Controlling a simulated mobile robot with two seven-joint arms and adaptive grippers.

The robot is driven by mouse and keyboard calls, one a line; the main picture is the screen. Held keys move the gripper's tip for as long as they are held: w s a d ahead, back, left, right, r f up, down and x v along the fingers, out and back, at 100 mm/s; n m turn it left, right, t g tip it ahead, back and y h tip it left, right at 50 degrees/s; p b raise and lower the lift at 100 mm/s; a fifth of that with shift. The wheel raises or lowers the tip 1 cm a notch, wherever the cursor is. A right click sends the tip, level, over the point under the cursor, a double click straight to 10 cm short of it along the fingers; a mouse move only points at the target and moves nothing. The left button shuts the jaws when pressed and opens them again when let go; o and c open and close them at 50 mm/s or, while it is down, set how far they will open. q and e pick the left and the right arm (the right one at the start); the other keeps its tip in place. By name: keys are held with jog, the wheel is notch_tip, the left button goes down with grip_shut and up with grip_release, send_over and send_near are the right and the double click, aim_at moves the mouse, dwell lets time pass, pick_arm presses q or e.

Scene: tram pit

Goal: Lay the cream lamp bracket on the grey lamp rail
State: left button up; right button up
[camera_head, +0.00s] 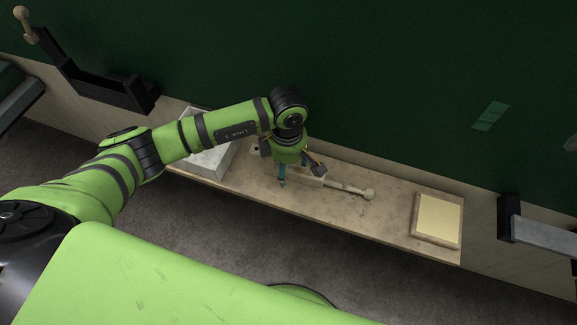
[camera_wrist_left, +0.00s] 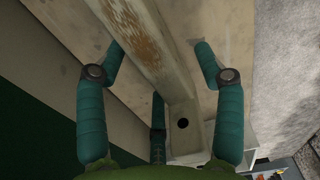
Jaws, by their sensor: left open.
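The cream lamp bracket (camera_head: 345,188), a worn bar with a round knob at its right end, lies on the stone-topped ledge. In the left wrist view the bracket (camera_wrist_left: 150,45) shows brown wear and a dark hole near its lower end. My left gripper (camera_head: 291,178) is over the bracket's left part and hides some of it. Its teal fingers (camera_wrist_left: 160,50) are open, with the bar between them and gaps at the sides. A grey bar on a black mount, which looks like the lamp rail (camera_head: 543,233), juts in at the right edge. My right gripper is not in view.
A pale grey tray (camera_head: 212,162) stands on the ledge left of the gripper. A board with a yellow pad (camera_head: 437,218) lies at its right end. A dark holder with a cream knob (camera_head: 95,87) is on the left wall. Bare ledge lies between bracket and board.

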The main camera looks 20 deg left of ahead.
pick_arm(q)
grip_shut()
jog(key=shift+r, duration=0.1)
